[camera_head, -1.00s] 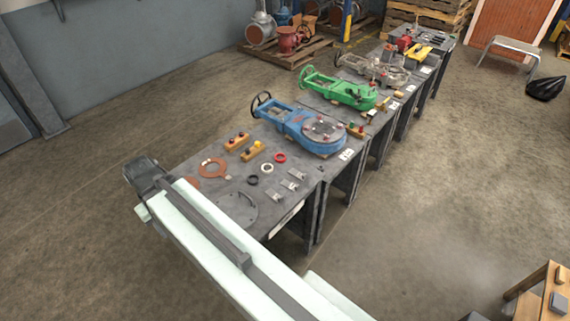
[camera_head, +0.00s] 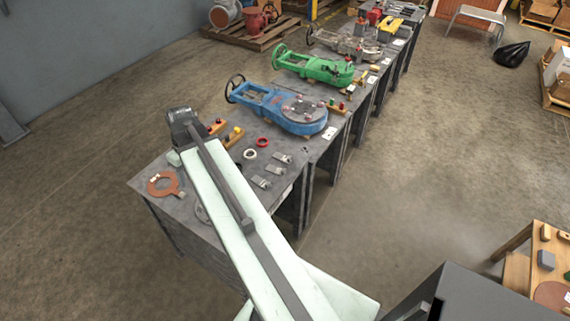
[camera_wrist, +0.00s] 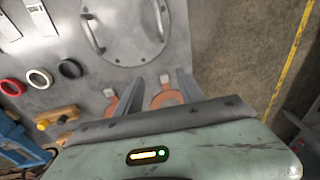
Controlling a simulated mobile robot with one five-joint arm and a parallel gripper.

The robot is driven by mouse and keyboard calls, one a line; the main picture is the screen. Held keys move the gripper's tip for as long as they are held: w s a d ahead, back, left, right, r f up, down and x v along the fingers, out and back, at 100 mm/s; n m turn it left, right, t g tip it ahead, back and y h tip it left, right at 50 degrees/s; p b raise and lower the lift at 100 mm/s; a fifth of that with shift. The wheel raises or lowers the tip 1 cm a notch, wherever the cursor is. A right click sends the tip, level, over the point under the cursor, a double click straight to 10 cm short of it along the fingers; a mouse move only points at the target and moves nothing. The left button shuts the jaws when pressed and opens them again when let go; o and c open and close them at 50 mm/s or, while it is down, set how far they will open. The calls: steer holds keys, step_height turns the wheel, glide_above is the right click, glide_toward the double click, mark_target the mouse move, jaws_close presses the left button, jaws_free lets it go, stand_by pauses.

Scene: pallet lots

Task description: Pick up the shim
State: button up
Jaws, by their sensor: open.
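Two flat copper-coloured rings with pale tabs lie on the grey bench; they look like the shim, but I cannot be sure. One ring (camera_wrist: 165,96) shows between the fingers in the wrist view, the other (camera_wrist: 108,106) just left of them. In the head view one copper ring (camera_head: 163,187) lies near the bench's left end. My gripper (camera_wrist: 160,77) is open and empty, its fingers above the bench either side of the right ring. I cannot tell its height. In the head view my arm's end hides the fingers and part of the bench.
A round metal plate with two handles (camera_wrist: 125,28) lies beyond the fingers. Slotted grey plates (camera_head: 268,173), a red ring (camera_head: 263,142) and a pale ring (camera_head: 249,153) lie near. A blue valve fixture (camera_head: 280,105) stands behind. The bench edge and open floor are at right in the wrist view.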

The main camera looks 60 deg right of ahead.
steer(key=s+d+f+b, duration=0.1)
steer(key=d, duration=0.4)
steer(key=s+d+f, duration=0.2)
steer(key=d, duration=0.3)
steer(key=t+h+b, duration=0.1)
steer(key=t+b, duration=0.2)
steer(key=b, duration=0.2)
glide_toward(290, 157)
steer(key=b+x, duration=0.7)
steer(key=x, duration=0.1)
steer(key=shift+f, duration=0.4)
steer(key=shift+a+r, duration=0.1)
steer(key=shift+r, duration=0.05)
jaws_close()
